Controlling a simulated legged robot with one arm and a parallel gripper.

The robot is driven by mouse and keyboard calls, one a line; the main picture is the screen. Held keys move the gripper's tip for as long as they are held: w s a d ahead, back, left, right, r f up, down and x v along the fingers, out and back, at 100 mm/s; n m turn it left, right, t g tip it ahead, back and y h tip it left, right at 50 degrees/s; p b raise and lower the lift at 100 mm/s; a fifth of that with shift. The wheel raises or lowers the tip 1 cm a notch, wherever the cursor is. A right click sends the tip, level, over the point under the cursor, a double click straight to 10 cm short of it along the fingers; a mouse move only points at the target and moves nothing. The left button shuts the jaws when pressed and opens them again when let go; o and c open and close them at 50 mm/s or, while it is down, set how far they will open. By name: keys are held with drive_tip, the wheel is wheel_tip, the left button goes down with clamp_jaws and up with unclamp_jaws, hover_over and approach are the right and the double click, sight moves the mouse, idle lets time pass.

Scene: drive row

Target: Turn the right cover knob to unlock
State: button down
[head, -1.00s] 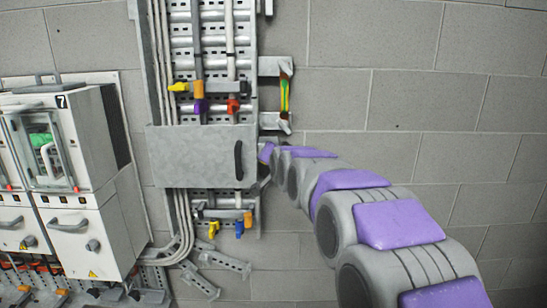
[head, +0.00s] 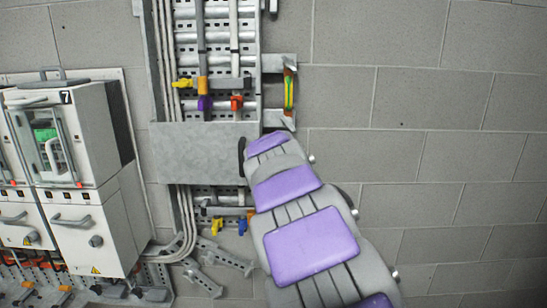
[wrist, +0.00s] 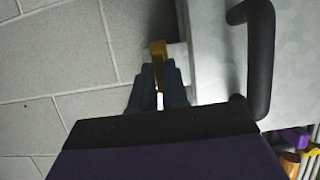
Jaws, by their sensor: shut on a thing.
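The grey metal cover (head: 195,150) spans the pipe column in the head view, with a black handle (head: 241,157) near its right edge. The wrist view shows the cover (wrist: 222,75) and its handle (wrist: 263,60) at right. A yellow knob (wrist: 157,50) sticks out at the cover's edge there. My gripper (wrist: 159,88) is shut on the knob, its dark fingers on either side of it. My arm hides the gripper and knob in the head view.
Pipes with coloured valves run above the cover, including a red one (head: 237,102); blue and yellow valves (head: 217,226) sit below. A bracket with a green-orange item (head: 289,92) is at upper right. White cabinets (head: 70,150) stand left. The brick wall at right is clear.

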drive_tip(key=shift+f, duration=0.1)
idle(0.3)
drive_tip(key=c, duration=1.1)
unclamp_jaws()
drive_tip(key=shift+w+a, duration=0.1)
drive_tip(key=shift+a, duration=0.05)
drive_tip(key=shift+c, duration=0.2)
drive_tip(key=b+v, duration=0.1)
drive_tip(key=v, duration=1.6)
drive_tip(key=shift+a, duration=0.15)
